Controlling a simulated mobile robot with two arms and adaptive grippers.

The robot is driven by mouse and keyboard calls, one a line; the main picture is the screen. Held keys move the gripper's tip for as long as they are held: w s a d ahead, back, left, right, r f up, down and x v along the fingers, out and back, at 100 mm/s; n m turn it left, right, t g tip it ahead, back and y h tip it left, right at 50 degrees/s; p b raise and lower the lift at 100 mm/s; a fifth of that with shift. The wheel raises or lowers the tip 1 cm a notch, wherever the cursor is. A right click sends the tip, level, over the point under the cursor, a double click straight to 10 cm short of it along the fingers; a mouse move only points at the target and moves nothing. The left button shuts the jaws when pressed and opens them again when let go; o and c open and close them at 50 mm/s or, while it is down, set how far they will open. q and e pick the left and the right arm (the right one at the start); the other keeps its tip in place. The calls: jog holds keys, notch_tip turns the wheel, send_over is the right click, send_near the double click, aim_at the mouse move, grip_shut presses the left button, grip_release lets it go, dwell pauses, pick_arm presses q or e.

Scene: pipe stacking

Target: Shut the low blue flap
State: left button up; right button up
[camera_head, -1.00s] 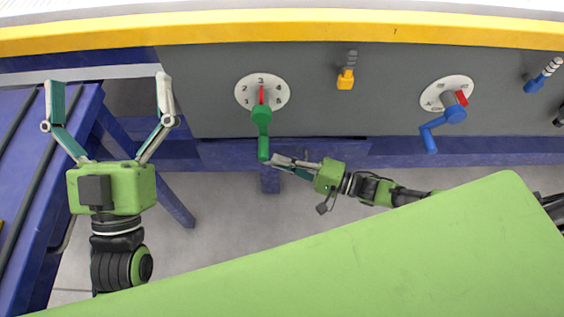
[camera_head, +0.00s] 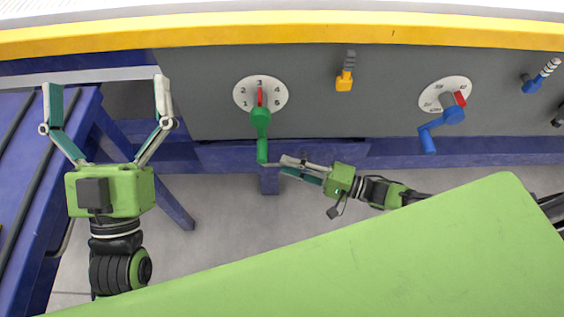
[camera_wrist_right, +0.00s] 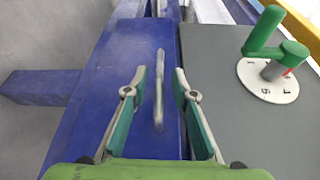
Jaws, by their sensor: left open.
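A blue panel (camera_wrist_right: 110,85) with a grey metal bar handle (camera_wrist_right: 159,88) fills the middle of the right wrist view. It looks like the low blue flap; how far it stands open is hard to tell. In the head view, a blue strip (camera_head: 330,153) runs along the console's lower edge. My right gripper (camera_head: 284,165) is near its underside, just right of the green crank's lower end. In the right wrist view, my right gripper (camera_wrist_right: 159,72) is open, with a finger on each side of the bar and apart from it. My left gripper (camera_head: 108,84) is open and empty at left.
The grey console has a green crank (camera_head: 261,130) on a numbered dial, a yellow lever (camera_head: 345,80), a blue crank (camera_head: 440,122) on another dial and a blue lever (camera_head: 535,82). A blue frame (camera_head: 60,190) stands at left. A light green slab (camera_head: 400,250) covers the foreground.

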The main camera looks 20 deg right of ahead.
jog(key=v, duration=0.9)
